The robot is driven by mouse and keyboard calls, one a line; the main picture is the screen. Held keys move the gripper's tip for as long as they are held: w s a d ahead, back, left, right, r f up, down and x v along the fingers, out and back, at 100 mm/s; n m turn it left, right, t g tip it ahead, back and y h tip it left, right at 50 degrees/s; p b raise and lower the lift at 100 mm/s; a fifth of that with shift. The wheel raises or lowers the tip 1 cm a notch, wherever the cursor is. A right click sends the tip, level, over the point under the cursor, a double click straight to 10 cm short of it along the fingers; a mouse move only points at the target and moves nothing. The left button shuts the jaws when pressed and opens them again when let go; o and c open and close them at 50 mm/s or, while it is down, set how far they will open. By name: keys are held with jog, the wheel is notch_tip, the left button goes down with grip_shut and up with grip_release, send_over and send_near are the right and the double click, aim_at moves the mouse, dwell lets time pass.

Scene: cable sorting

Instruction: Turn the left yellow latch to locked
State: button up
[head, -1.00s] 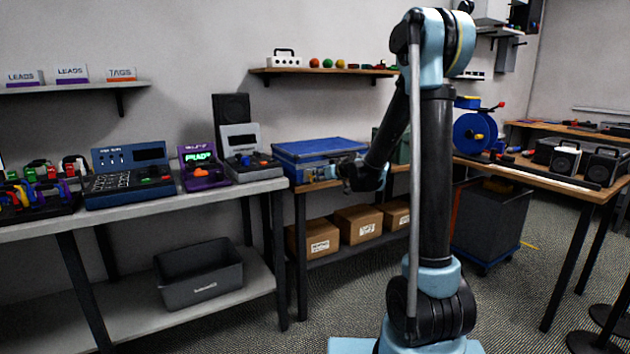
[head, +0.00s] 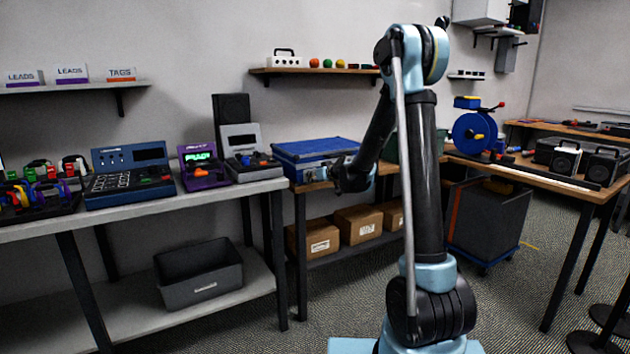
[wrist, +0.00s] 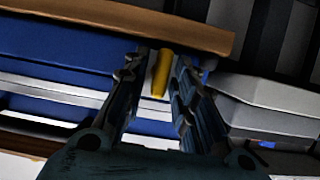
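A blue case (head: 312,150) with a silver band lies on the wooden table, lid down. In the wrist view the case (wrist: 60,48) fills the left and middle, appearing upside down. A yellow latch (wrist: 161,74) stands out on its front, upright in that picture, between the fingertips of my gripper (wrist: 160,62). The fingers are apart, one on each side of the latch; I cannot tell whether they touch it. In the head view my gripper (head: 345,180) is at the case's front and hides that part, and the latch cannot be made out there.
A grey device (head: 240,150) stands close to the left of the case; it also shows at right in the wrist view (wrist: 265,105). Cardboard boxes (head: 358,220) sit on the shelf below. A blue cable reel (head: 475,134) stands to the right. The floor before the tables is clear.

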grip_shut()
jog(key=shift+w+d+m+y, duration=0.1)
jog(key=shift+m+y, duration=0.2)
jog(key=shift+w+d+f+m+g+y, duration=0.1)
jog(key=shift+d+f+m+g+y, duration=0.1)
jog(key=shift+m+y, duration=1.45)
jog(key=shift+w+d+f+m+g+y, duration=0.15)
jog(key=shift+m+y, duration=0.45)
jog(key=shift+m, duration=2)
jog(key=shift+w+d+f+m+g+y, duration=0.1)
jog(key=shift+d+f+m+g+y, duration=0.15)
jog(key=shift+m+y, duration=1.4)
jog(key=shift+s+a+m+h, duration=0.1)
jog(key=shift+m+h, duration=0.3)
jog(key=shift+m, duration=0.2)
jog(key=shift+o, duration=2.4)
grip_release()
